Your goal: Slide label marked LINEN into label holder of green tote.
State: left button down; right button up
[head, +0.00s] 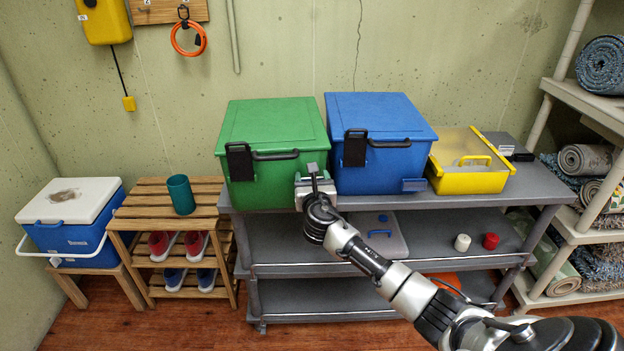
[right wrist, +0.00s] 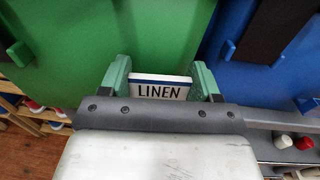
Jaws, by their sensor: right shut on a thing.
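The green tote (head: 270,125) stands on the top shelf of a grey cart, lid closed, with a black latch and handle on its front. My right gripper (head: 314,178) is at the lower right of its front face. In the right wrist view, the two fingers of my right gripper (right wrist: 160,78) are shut on the side edges of the white label marked LINEN (right wrist: 160,91). The label has a blue stripe on top and faces my camera in front of the green tote (right wrist: 95,30). The green tote's label holder is hidden. My left gripper is not in view.
A blue tote (head: 378,120) stands close on the right, with a small blue label holder (head: 413,185) low on its front. A yellow bin (head: 468,178) is farther right on the cart (head: 520,192). A wooden rack (head: 150,200) with shoes stands left.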

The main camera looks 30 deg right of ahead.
jog(key=shift+f+b, duration=0.4)
jog(key=shift+f, duration=0.3)
jog(key=o, duration=1)
jog(key=shift+c, duration=0.2)
jog(key=p+v, duration=0.1)
jog(key=v, duration=1)
